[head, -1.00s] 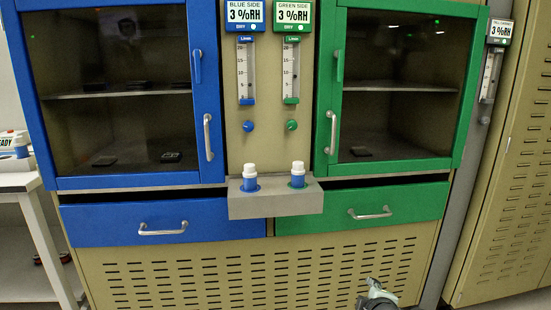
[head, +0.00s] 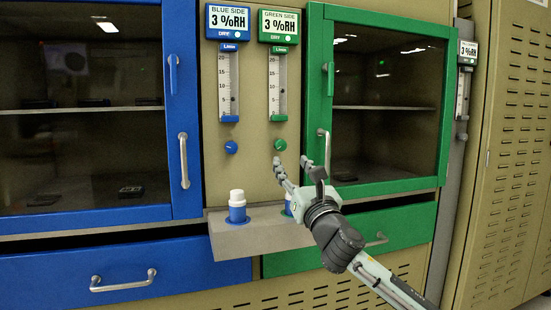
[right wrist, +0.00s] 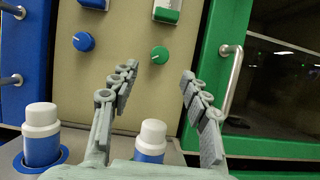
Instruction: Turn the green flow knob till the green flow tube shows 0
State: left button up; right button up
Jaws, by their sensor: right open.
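The green flow knob (head: 280,145) is a small round dial on the beige panel under the green flow tube (head: 279,85). The tube is a clear vertical scale with a green base; a small dark float shows low in it. My right gripper (head: 291,161) is open and empty, its fingers pointing up at the panel just below the knob. In the right wrist view the knob (right wrist: 160,55) appears between and just beyond the open fingertips (right wrist: 158,72). No contact shows. My left gripper is not in view.
The blue knob (head: 231,147) and blue flow tube (head: 228,85) are to the left. A grey shelf (head: 240,238) below holds white-capped blue bottles (head: 237,206); my right gripper partly hides one. The green door's handle (head: 326,150) is close to the right finger.

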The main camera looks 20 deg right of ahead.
aim_at(282, 146)
jog(key=x, duration=0.7)
jog(key=shift+a+r, duration=0.1)
jog(key=shift+r, duration=0.2)
jog(key=shift+c, duration=0.6)
grip_shut()
